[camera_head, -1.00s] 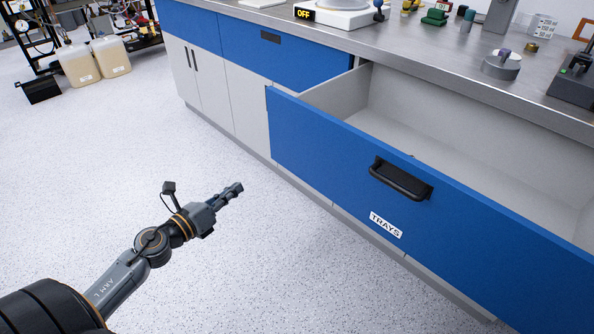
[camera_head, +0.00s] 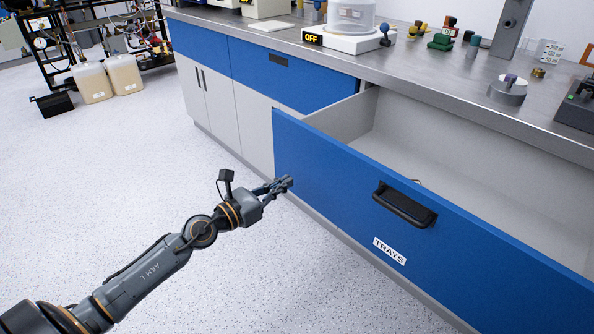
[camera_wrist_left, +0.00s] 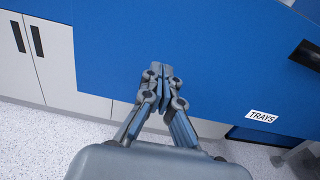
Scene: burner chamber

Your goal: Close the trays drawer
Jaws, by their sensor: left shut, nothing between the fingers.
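The trays drawer (camera_head: 330,170) has a blue front with a black handle (camera_head: 404,204) and a white "TRAYS" label (camera_head: 390,251). It stands pulled out from the bench, and its light grey inside shows. The drawer front also fills much of the left wrist view (camera_wrist_left: 225,60), with its label (camera_wrist_left: 262,116) at the right. My left gripper (camera_head: 288,183) is shut and empty. It is in front of the left part of the drawer front, left of the handle; I cannot tell whether the fingertips touch it. In the left wrist view its fingertips (camera_wrist_left: 158,72) point at the blue front. My right gripper is not seen.
The steel bench top (camera_head: 440,85) holds a white device with an "OFF" display (camera_head: 345,41) and several small objects. A shut blue drawer (camera_head: 280,75) is left of the open one. Two jugs (camera_head: 108,78) stand at a rack. The speckled floor at left is clear.

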